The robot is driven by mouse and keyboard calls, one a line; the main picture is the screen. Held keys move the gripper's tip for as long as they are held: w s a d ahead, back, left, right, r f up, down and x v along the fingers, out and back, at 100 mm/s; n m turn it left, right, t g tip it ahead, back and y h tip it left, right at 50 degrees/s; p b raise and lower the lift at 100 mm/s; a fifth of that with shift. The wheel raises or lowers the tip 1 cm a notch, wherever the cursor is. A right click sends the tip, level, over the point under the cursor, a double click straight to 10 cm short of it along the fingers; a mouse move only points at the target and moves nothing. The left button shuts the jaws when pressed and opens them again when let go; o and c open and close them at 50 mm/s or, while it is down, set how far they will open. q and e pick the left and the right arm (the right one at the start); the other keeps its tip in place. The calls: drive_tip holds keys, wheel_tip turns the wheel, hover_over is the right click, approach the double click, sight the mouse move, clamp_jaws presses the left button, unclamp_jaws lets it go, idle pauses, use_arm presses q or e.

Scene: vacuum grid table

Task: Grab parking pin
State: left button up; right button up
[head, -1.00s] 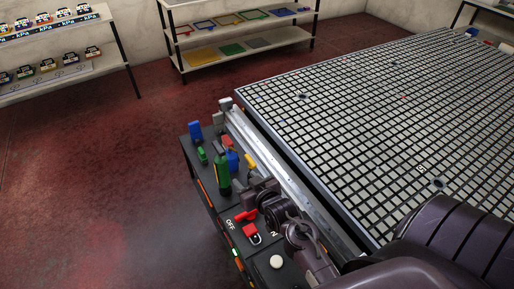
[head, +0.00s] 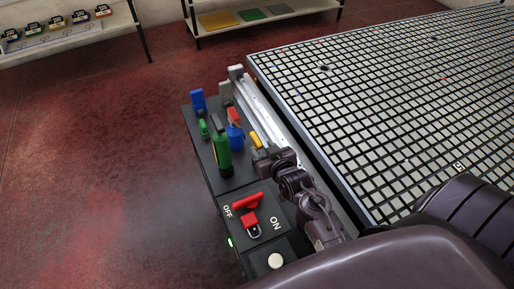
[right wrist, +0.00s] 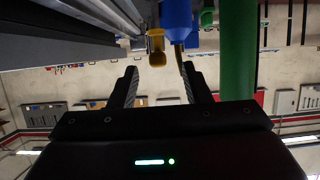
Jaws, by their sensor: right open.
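A small yellow upright piece (head: 256,139), which may be the parking pin, stands on the dark console beside the rail; no label tells which piece is the pin. My right gripper (head: 262,152) is at its near side. In the right wrist view my open fingers (right wrist: 160,72) point at the yellow piece (right wrist: 156,50), which sits just ahead of the gap, a little left of centre. Nothing is between the fingers. My left gripper is not in view.
Close by on the console (head: 238,182) stand a green bottle (head: 222,152), a blue bottle (head: 236,137), a red piece (head: 233,115) and a blue block (head: 198,100). A red switch with padlock (head: 250,220) is nearer. The grid table (head: 380,100) lies right of the rail.

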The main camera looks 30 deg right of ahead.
sight(254, 138)
drive_tip(key=shift+f, duration=0.6)
drive_tip(key=shift+r+x, duration=0.2)
drive_tip(key=shift+x, duration=0.9)
drive_tip(key=x, duration=0.2)
drive_tip(key=r+p+x, duration=0.1)
drive_tip(key=x, duration=0.2)
drive_tip(key=shift+w+d, duration=0.1)
drive_tip(key=shift+w, duration=0.15)
drive_tip(key=shift+w+f, duration=0.15)
drive_tip(key=shift+w, duration=0.15)
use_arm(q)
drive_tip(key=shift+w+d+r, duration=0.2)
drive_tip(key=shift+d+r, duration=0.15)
use_arm(e)
drive_tip(key=shift+c, duration=0.2)
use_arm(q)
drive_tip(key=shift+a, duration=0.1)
use_arm(e)
clamp_jaws()
